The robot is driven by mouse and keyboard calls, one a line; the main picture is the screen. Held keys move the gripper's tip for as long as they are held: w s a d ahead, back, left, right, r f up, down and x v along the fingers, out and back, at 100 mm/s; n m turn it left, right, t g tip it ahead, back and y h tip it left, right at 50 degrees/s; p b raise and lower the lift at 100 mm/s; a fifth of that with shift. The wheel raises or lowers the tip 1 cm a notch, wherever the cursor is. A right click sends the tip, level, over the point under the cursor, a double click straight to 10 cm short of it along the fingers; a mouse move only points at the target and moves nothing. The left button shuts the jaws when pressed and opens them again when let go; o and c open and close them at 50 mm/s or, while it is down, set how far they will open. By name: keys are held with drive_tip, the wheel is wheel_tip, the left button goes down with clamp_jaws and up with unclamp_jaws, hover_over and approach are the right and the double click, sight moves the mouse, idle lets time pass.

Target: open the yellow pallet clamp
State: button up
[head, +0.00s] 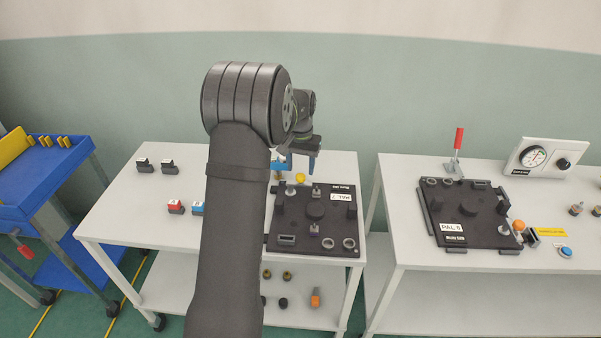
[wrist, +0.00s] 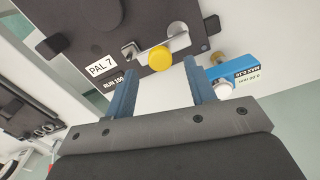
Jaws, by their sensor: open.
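The yellow clamp knob (wrist: 160,58) shows in the wrist view at the edge of the dark pallet marked PAL 7 (wrist: 75,30). A metal clamp part (wrist: 134,50) lies beside it on the pallet. In the head view the yellow knob (head: 300,178) sits at the back edge of the same pallet (head: 312,245). My gripper (wrist: 160,64) is open, its two blue fingers pointing toward the knob, one to each side of it in the picture. I cannot tell how far the tips are from the knob. In the head view my arm hides part of the table and most of my gripper (head: 296,162).
A blue labelled block (wrist: 236,76) with a white button is right of the fingers in the wrist view. A second pallet, PAL 6 (head: 462,236), with an orange knob (head: 518,225) and red-handled lever (head: 458,140), is on the right table. Small blocks (head: 175,207) stand at left.

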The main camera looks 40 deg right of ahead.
sight(300, 175)
drive_tip(key=shift+f, duration=1.55)
drive_tip(key=shift+c, duration=0.2)
clamp_jaws()
